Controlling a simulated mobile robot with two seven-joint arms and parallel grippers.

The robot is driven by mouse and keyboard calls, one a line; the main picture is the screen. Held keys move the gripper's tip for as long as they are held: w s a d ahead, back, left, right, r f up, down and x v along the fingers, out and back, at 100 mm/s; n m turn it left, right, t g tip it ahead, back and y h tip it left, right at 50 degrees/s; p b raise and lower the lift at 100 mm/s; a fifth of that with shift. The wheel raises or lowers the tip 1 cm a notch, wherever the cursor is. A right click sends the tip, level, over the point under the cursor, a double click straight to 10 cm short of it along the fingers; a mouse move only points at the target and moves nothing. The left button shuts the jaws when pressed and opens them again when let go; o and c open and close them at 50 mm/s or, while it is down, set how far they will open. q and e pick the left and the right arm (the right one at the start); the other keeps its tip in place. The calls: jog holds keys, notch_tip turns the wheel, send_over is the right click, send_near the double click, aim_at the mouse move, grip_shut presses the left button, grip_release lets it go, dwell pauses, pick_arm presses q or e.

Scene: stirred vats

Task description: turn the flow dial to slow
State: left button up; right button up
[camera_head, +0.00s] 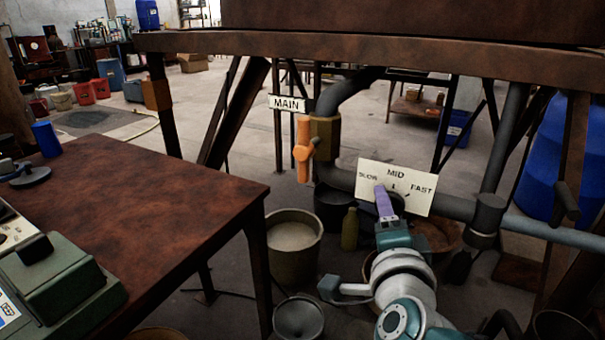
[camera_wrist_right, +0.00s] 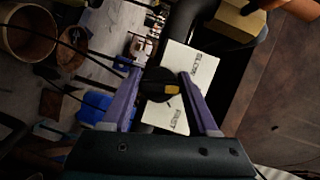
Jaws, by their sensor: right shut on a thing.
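The flow dial (camera_wrist_right: 158,85) is a black round knob with a yellow mark, in the right wrist view. It sits on a cream plate (camera_head: 408,183) lettered SLOW, MID and FAST from left to right. In the wrist view the plate (camera_wrist_right: 193,62) is turned sideways, with MID not readable. The yellow mark faces the lettered side, roughly between SLOW and FAST. My right gripper (camera_head: 383,190) is shut on the dial; its purple fingers lie on either side of it in the wrist view (camera_wrist_right: 160,88). In the head view the fingers partly hide the dial. My left gripper is not in view.
An orange handle (camera_head: 304,150) is on the pipe beside the MAIN sign (camera_head: 286,104). A brown table (camera_head: 150,190) stands at left. A bucket (camera_head: 293,245) and an olive bottle (camera_head: 350,229) stand below the pipe. A rusty beam (camera_head: 370,50) crosses above.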

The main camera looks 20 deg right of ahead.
jog(key=n+p, duration=0.1)
jog(key=n+g+p, duration=0.1)
jog(key=shift+r+n, duration=0.2)
jog(key=shift+n, duration=0.1)
jog(key=shift+f+n+g+p, duration=0.15)
jog(key=shift+n+g+p, duration=0.5)
jog(key=shift+n, duration=0.35)
jog(key=shift+f, duration=0.1)
jog(key=o, duration=1.4)
